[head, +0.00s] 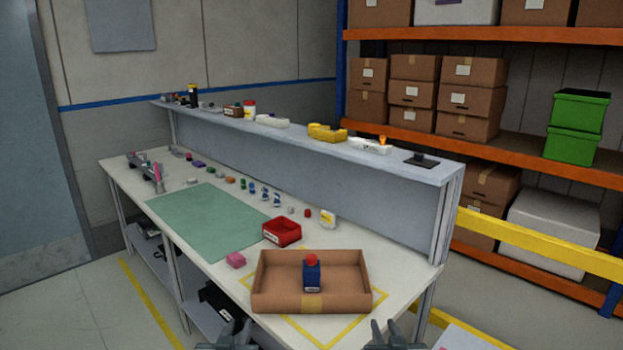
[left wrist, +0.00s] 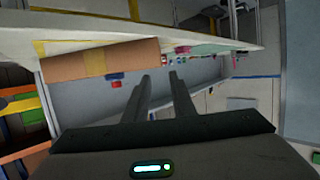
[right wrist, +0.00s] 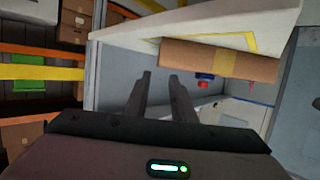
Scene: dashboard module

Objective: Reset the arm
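My left gripper (head: 238,326) shows at the bottom edge of the head view, in front of the table's near edge. Its two fingers stand apart with nothing between them in the left wrist view (left wrist: 160,76). My right gripper (head: 392,327) is also at the bottom edge, further right. Its fingers are apart and empty in the right wrist view (right wrist: 160,76). Both grippers are short of the cardboard tray (head: 270,300) and touch nothing that I can see. Most of both arms is out of view.
A blue bottle with a red cap (head: 312,275) stands in the tray. A red bin (head: 282,232), a pink block (head: 236,260) and a green mat (head: 205,222) lie on the table beyond. A raised shelf (head: 300,140) runs along the back. Floor shows right of the table.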

